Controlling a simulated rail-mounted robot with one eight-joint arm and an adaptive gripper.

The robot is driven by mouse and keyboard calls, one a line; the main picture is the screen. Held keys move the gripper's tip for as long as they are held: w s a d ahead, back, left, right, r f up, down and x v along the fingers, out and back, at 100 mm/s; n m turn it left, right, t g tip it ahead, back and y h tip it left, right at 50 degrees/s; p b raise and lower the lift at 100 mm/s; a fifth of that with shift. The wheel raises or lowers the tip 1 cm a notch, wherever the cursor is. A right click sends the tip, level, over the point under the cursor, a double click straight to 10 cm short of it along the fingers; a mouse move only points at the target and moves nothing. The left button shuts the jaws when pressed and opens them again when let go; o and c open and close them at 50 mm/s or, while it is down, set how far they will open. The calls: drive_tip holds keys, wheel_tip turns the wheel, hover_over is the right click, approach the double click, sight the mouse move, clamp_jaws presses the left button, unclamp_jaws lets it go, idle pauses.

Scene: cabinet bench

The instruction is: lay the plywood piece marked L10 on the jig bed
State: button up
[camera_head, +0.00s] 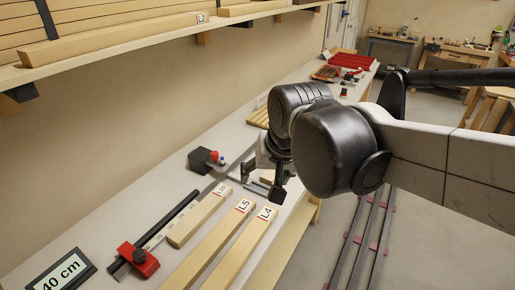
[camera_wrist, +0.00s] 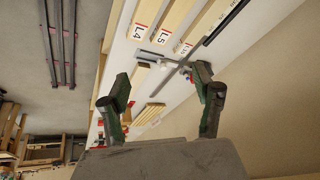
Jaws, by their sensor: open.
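My gripper (camera_wrist: 160,90) is open, its two fingers wide apart above the bench in the wrist view, with nothing seen between the pads. In the head view my gripper (camera_head: 265,180) is partly hidden by my arm. Boards marked L5 (camera_head: 225,236) and L4 (camera_head: 250,245) lie side by side on the bench, beside a shorter board (camera_head: 200,215) whose mark I cannot read surely. A short unmarked-looking wood piece (camera_wrist: 138,76) lies near the fingers, partly hidden in the head view.
A black rail with a red stop (camera_head: 139,260) and a "40 cm" sign (camera_head: 62,272) are at the front left. A black block with a red knob (camera_head: 206,160) stands behind. A shelf (camera_head: 130,47) holding an L2 board overhangs the wall side. Red trays (camera_head: 350,61) lie farther back.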

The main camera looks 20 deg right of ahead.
drive_tip(key=s+d+f+n+t, duration=0.1)
drive_tip(key=s+d+n+t, duration=0.1)
drive_tip(key=s, duration=0.5)
drive_tip(key=shift+d+f+n+h, duration=0.3)
drive_tip(key=shift+d, duration=0.25)
drive_tip(key=shift+s, duration=0.1)
wheel_tip(320, 180, down, 6)
drive_tip(key=b, duration=0.6)
